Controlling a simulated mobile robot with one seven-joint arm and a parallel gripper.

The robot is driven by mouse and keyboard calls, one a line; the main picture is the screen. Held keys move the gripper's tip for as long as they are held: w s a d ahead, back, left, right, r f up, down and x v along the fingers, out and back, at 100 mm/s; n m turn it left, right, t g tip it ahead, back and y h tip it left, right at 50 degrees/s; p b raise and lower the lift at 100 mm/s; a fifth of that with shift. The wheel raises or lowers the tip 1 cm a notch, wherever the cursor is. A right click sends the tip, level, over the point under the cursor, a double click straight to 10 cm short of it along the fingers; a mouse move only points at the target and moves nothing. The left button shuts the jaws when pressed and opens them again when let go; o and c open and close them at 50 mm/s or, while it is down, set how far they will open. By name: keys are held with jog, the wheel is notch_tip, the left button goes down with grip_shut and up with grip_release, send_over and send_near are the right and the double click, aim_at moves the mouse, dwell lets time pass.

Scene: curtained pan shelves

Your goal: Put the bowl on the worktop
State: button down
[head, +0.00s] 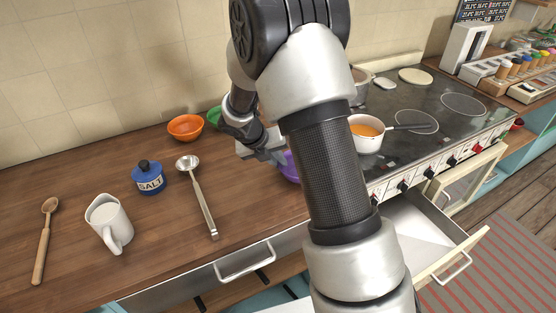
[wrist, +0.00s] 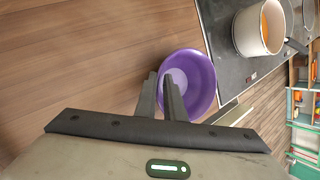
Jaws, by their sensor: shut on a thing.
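A purple bowl (head: 289,167) shows in the head view, mostly hidden behind my arm. In the wrist view the purple bowl (wrist: 202,95) has its open side facing the camera, and its near rim is between my fingers. My gripper (wrist: 161,80) is shut on that rim. In the head view my gripper (head: 268,153) is beside the bowl, over the right part of the wooden worktop (head: 120,210), near the stove. I cannot tell whether the bowl touches the worktop.
An orange bowl (head: 185,127) and a partly hidden green bowl (head: 214,116) stand near the wall. A filled saucepan (head: 367,138) is on the stove. A drawer (head: 430,235) stands open.

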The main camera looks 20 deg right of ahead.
jog(key=c, duration=1.8)
grip_release()
jog(key=shift+o, duration=0.2)
jog(key=p+v, duration=0.1)
jog(key=v, duration=1.6)
jog(key=shift+a+r, duration=0.15)
jog(key=shift+c, duration=0.3)
grip_shut()
jog(key=shift+s, duration=0.1)
